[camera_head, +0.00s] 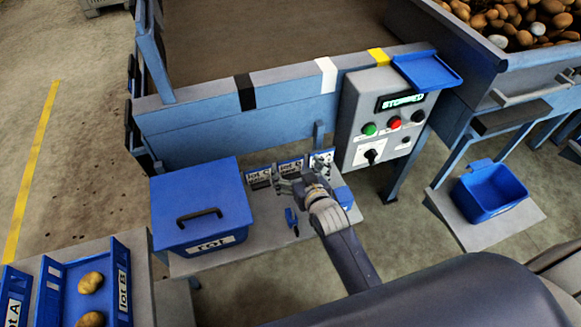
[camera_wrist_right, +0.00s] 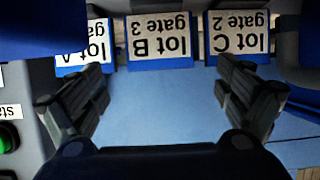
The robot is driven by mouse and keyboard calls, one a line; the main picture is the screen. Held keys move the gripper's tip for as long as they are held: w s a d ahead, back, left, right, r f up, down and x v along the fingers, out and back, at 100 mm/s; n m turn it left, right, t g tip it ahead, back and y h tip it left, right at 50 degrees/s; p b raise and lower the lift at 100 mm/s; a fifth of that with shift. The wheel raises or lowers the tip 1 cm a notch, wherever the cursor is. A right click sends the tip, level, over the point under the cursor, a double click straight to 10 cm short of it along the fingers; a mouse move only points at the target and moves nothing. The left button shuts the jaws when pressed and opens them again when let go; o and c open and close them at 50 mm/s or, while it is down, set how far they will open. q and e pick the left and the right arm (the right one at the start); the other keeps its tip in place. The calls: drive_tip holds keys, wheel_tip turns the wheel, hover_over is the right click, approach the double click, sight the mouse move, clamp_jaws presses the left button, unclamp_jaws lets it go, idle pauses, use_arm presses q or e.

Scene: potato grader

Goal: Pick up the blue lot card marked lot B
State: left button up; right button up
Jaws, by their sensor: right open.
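The lot B card (camera_wrist_right: 158,40) is white-faced with a blue edge and reads "lot B gate 3", upside down in the right wrist view, at top centre. It also shows in the head view (camera_head: 290,167), in a row behind my right gripper (camera_head: 292,184). The lot A card (camera_wrist_right: 84,45) and the lot C card (camera_wrist_right: 237,36) flank it. My right gripper is open and empty in the wrist view (camera_wrist_right: 163,80), its fingers spread either side of the lot B card's line, apparently short of it. My left gripper is not in view.
A blue lidded rot box (camera_head: 200,190) stands left of the cards. The control panel (camera_head: 385,115) reads STOPPED and rises at the right. A small blue-handled tool (camera_head: 291,217) lies in front. A tray with potatoes (camera_head: 107,265) is at lower left.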

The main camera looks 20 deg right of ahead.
sight(291, 161)
drive_tip(key=x, duration=0.3)
drive_tip(key=shift+w+f, duration=0.15)
drive_tip(key=shift+w, duration=0.05)
drive_tip(key=c, duration=1.1)
drive_tip(key=shift+c, duration=0.2)
